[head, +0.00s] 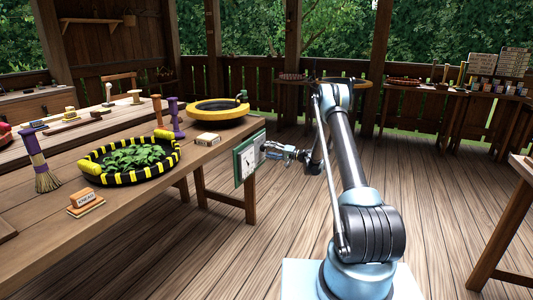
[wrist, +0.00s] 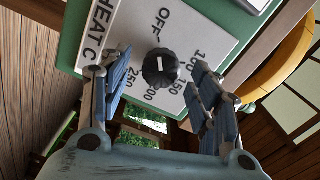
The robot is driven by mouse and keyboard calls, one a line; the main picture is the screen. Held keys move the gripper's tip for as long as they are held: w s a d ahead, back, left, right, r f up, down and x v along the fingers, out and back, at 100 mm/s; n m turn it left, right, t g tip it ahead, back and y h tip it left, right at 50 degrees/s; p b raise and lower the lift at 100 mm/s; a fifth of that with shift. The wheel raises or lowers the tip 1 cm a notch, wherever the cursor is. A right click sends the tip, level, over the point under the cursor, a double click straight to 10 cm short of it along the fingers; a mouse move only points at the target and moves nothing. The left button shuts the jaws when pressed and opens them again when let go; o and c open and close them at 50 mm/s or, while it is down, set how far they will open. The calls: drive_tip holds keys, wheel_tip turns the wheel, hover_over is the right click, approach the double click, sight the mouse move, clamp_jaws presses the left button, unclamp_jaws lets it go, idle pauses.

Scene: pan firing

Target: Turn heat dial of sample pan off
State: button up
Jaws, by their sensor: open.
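The heat dial (wrist: 160,67) is a round black knob with a short white mark. It sits on a white panel (wrist: 200,32) with a green border, printed with OFF and several numbers; I cannot tell which the mark points to. In the head view the panel (head: 246,158) hangs at the table's right end. My gripper (head: 268,151) faces the panel there. In the wrist view my gripper (wrist: 158,72) is open, one finger left and one right of the dial; contact cannot be told. A leaf-filled pan (head: 128,158) has a black-and-yellow rim; a yellow-rimmed pan (head: 218,107) stands behind.
The wooden table (head: 150,215) also holds a brush (head: 42,170), a labelled block (head: 84,200) and a small box (head: 207,139). Another table (head: 512,225) edges in at right. The plank floor between them is open.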

drive_tip(key=v, duration=0.9)
drive_tip(key=shift+d, duration=0.1)
drive_tip(key=s+r+g+h, duration=0.1)
drive_tip(key=s+r+h, duration=0.1)
drive_tip(key=s+r, duration=0.35)
drive_tip(key=s+r+g+h, duration=0.1)
drive_tip(key=s+r+h, duration=0.15)
drive_tip(key=r, duration=0.55)
drive_tip(key=s+d+r+n+h, duration=0.15)
drive_tip(key=s+r, duration=0.25)
drive_tip(key=s, duration=0.5)
drive_tip(key=s+d+r+h, duration=0.2)
drive_tip(key=s+d+r, duration=0.1)
drive_tip(key=s, duration=0.5)
drive_tip(key=s+d+g+h, duration=0.1)
drive_tip(key=s+d+h, duration=0.15)
drive_tip(key=s, duration=0.75)
drive_tip(key=s+d+h, duration=0.2)
drive_tip(key=s+d, duration=0.2)
drive_tip(key=s, duration=0.5)
drive_tip(key=s+d+f+h, duration=0.2)
drive_tip(key=s+d+f, duration=0.2)
drive_tip(key=s, duration=0.5)
drive_tip(key=s+d+f+g+h, duration=0.1)
drive_tip(key=s+d+f, duration=0.4)
drive_tip(key=s, duration=0.5)
drive_tip(key=shift+s+d+h, duration=0.25)
drive_tip(key=shift+d+h, duration=0.25)
drive_tip(key=shift+h, duration=0.25)
drive_tip(key=shift+m, duration=0.25)
